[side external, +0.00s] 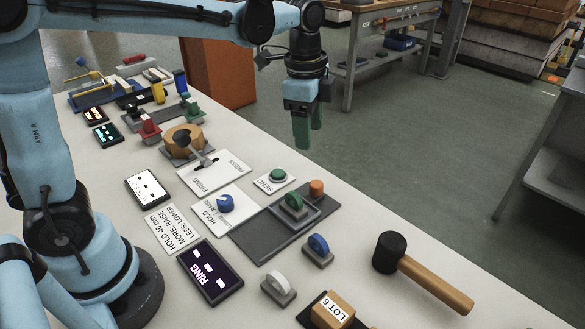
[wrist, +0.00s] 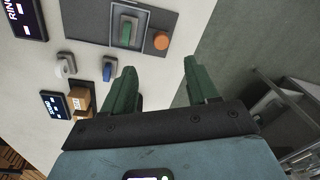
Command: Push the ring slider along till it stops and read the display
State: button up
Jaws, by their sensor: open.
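The display marked RING (side external: 210,273) lies on the white bench with a few blank light bars below the word; its corner also shows in the wrist view (wrist: 25,20). Right of it is a dark grey board (side external: 258,238) bearing a green-topped block (side external: 293,203) on a grey plate and an orange knob (side external: 316,187). No label shows which piece is the ring slider. My gripper (side external: 302,138) is open and empty, raised beyond the bench's far edge; its green fingers (wrist: 160,70) are apart in the wrist view.
A mallet (side external: 420,272) lies near the bench's right edge. A wooden LOT 6 block (side external: 333,310) stands at the front.

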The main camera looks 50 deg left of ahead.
aim_at(294, 192)
jog(key=f, duration=0.4)
jog(key=w+f+m, duration=0.1)
jog(key=f, duration=0.3)
jog(key=d+f+m+g, duration=0.1)
jog(key=f, duration=0.4)
jog(key=shift+w, duration=0.35)
jog(key=c, duration=0.9)
jog(key=shift+o, duration=0.3)
jog(key=s, duration=0.5)
jog(key=shift+s, duration=0.35)
jog(key=o, duration=0.3)
jog(key=shift+s, duration=0.25)
